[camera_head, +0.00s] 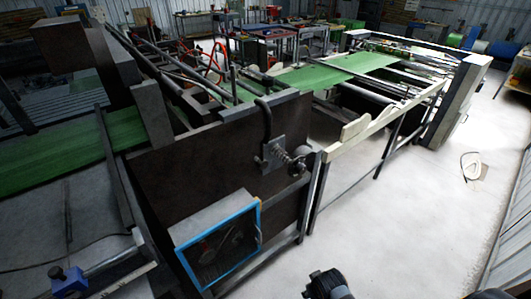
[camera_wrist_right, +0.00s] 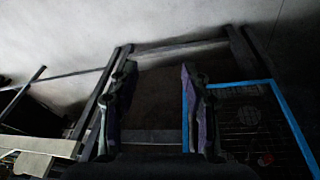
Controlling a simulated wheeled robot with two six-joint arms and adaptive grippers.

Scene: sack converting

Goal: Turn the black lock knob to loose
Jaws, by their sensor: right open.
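On the upright dark panel of the machine, a metal plate (camera_head: 272,153) carries a threaded shaft and a round handwheel (camera_head: 303,157). A bent black lever or pipe (camera_head: 266,120) rises above the plate. I cannot make out for certain which small dark part there is the black lock knob. It does not show clearly in the right wrist view. My right gripper (camera_wrist_right: 156,75) is open and empty in the right wrist view, its two fingers apart over the lower machine frame, touching nothing visible. A dark part of my arm shows at the bottom of the head view. My left gripper is not in view.
A blue-framed guard window (camera_head: 218,243) sits low on the machine; it also shows in the right wrist view (camera_wrist_right: 184,120). Metal legs and a long rail (camera_head: 385,118) run right of the handwheel. Green belts (camera_head: 330,72) lie behind. The pale floor at the right is mostly clear.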

